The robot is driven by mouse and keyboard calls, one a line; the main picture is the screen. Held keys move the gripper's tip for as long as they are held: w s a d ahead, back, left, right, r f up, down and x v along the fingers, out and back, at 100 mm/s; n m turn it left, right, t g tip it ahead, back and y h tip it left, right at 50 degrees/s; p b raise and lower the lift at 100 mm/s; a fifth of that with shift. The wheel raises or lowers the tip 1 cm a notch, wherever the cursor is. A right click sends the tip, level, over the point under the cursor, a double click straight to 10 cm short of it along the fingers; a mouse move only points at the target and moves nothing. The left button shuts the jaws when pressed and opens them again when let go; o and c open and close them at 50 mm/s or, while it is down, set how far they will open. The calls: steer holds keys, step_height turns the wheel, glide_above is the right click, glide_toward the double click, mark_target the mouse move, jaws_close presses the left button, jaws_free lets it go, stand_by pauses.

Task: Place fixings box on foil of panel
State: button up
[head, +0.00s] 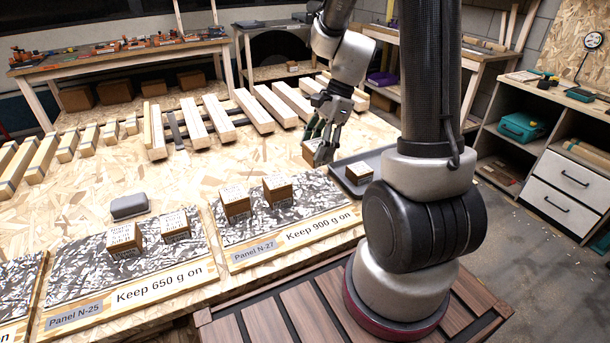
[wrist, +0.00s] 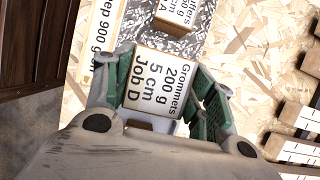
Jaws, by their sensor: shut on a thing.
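My gripper (head: 319,143) is shut on a fixings box (head: 308,151), a small brown carton with a white label. In the wrist view the box (wrist: 158,82) reads Grommets, 200 g, 5 cm, Job D, between the green finger pads. In the head view it appears just beyond the far right corner of panel N-27 (head: 290,240), marked Keep 900 g on. Two boxes (head: 236,203) (head: 278,191) stand on that panel's foil (head: 318,205). The foil's right part is bare. The held box's height is unclear.
Panel N-25 (head: 130,297), marked Keep 650 g on, holds two boxes (head: 124,240) (head: 175,226). A dark tray (head: 378,160) with one box (head: 359,173) lies right of my gripper. A grey case (head: 129,205) and several wood bars (head: 250,111) lie behind the panels.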

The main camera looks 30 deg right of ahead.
steer(key=shift+w+f, duration=0.2)
step_height(320, 180, down, 9)
steer(key=shift+w+f, duration=0.1)
steer(key=shift+f, duration=0.1)
steer(key=shift+f, duration=0.1)
steer(key=o, duration=1.1)
steer(key=shift+o, duration=0.2)
